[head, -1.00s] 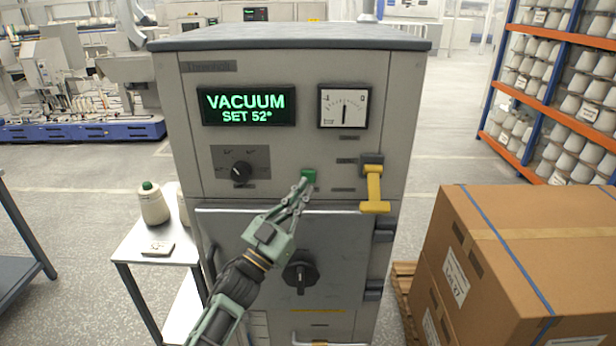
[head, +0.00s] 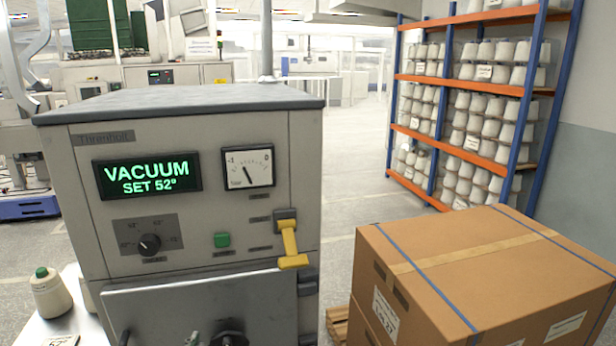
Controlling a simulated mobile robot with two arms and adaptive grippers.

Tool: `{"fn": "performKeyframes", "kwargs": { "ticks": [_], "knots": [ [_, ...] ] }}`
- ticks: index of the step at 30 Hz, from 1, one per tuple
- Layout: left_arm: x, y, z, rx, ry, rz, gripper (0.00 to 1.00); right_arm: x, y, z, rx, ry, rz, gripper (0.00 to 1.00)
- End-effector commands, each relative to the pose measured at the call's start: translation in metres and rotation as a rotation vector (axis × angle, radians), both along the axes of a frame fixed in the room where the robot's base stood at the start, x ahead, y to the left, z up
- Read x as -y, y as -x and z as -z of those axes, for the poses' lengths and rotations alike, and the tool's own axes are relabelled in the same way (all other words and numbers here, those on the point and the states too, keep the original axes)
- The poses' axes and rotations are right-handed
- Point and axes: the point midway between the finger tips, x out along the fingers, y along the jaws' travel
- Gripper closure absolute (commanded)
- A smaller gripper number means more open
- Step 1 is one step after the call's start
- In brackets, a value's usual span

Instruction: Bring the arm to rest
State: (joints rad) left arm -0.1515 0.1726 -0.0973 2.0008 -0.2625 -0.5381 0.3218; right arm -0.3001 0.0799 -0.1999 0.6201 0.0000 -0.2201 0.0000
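The grey machine (head: 200,215) fills the left and middle of the head view. Its display (head: 148,176) reads "VACUUM SET 52°" in green. Beside it is a gauge (head: 248,167) with its needle near mid-scale. Below are a black selector knob (head: 149,245), a green button (head: 222,240) and a yellow handle (head: 290,243) that hangs down. The door (head: 200,300) looks shut, with its black knob (head: 230,338) cut by the bottom edge. Only small tips of my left gripper (head: 193,339) show at the bottom edge, away from the button. My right gripper is out of view.
A side table (head: 80,310) at lower left bears a cream bobbin (head: 50,293) with a green top and a label card. A large cardboard box (head: 480,270) stands close at right. Shelves (head: 465,140) of cones stand behind. Open floor lies between machine and shelves.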

Motion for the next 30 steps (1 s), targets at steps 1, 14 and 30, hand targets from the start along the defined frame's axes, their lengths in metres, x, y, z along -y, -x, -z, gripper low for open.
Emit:
{"fn": "performKeyframes", "kwargs": {
  "ticks": [1, 14, 30],
  "knots": [
    [0.001, 0.026, 0.021, -0.106, 0.003, -0.014, 1.0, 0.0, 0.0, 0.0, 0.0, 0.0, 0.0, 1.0],
    [0.026, 0.213, 0.107, -0.774, -0.006, 0.034, 1.0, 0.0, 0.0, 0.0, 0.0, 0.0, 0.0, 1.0],
    [0.042, 0.286, 0.178, -1.054, -0.015, 0.116, 1.0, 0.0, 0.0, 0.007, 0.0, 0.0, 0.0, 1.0]
  ]
}}
